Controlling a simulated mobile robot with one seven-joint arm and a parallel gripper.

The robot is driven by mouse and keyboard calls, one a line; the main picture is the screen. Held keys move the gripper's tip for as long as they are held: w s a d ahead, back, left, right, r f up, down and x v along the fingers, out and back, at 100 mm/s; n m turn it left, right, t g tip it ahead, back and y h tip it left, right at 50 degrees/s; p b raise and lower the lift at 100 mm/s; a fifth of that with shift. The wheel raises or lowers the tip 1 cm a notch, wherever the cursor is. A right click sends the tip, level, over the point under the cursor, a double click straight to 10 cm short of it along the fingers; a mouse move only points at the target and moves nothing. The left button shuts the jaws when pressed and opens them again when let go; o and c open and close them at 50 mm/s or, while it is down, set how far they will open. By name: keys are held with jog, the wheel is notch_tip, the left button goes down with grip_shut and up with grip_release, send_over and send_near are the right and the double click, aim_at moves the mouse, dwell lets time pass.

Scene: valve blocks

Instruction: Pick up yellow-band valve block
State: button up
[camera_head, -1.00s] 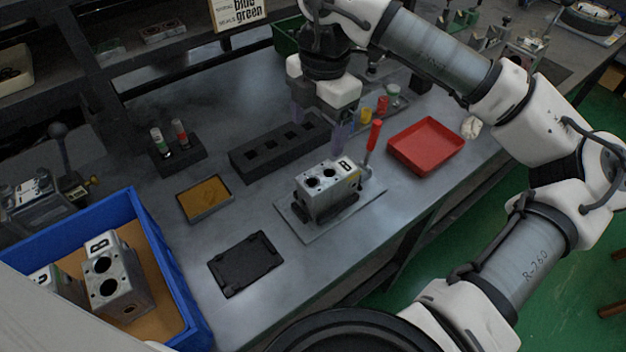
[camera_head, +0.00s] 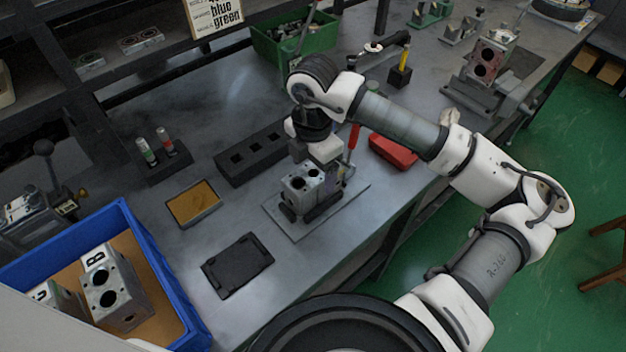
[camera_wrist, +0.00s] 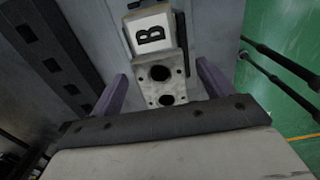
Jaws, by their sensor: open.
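A grey metal valve block (camera_head: 300,190) with two dark round holes sits in a clamp fixture on a flat plate (camera_head: 285,222) on the bench. In the wrist view, the block (camera_wrist: 160,88) shows a white label with a black "B" and lies between my two purple fingers. My gripper (camera_wrist: 162,76) is open, one finger on each side, with gaps to the block. In the head view, my gripper (camera_head: 325,165) is just behind and above the block and partly hides it.
A red-handled lever (camera_head: 353,137) stands right beside the fixture. A black slotted rack (camera_head: 235,168) lies behind it. A blue bin (camera_head: 165,255) with other blocks is at left. A black pad (camera_head: 237,265) lies in front.

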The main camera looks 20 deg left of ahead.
jog(key=shift+f, duration=1.05)
jog(key=shift+r, duration=0.1)
grip_shut()
